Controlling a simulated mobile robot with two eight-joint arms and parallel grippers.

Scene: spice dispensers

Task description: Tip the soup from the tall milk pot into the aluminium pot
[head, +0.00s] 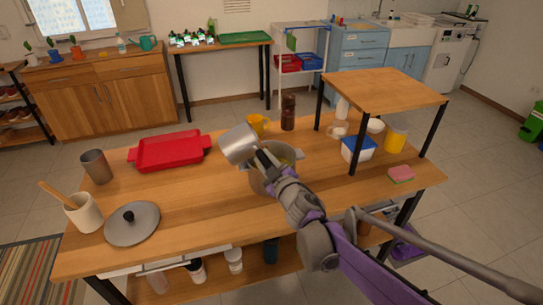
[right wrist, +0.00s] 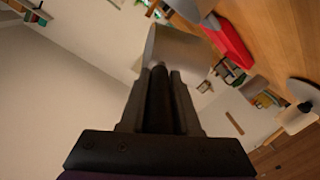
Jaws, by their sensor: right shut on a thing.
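The tall milk pot (head: 237,144) is a silvery metal cylinder, held tilted on its side above the left rim of the aluminium pot. It also shows in the right wrist view (right wrist: 182,50), close beyond the fingers. The aluminium pot (head: 259,183) is a wide grey pot standing on the table, partly hidden by my right arm. Something yellowish shows inside it. My right gripper (head: 264,157) is shut on the milk pot, apparently at its handle; the fingers also show in the right wrist view (right wrist: 160,78). No stream of soup is visible. My left gripper is not in view.
On the wooden table (head: 190,205), a red tray (head: 170,151), grey lid (head: 132,224), utensil crock (head: 84,214) and grey cup (head: 96,167) stand left. A yellow mug (head: 259,124) and brown bottle (head: 288,112) stand behind the pot. A raised wooden shelf (head: 385,88) stands right.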

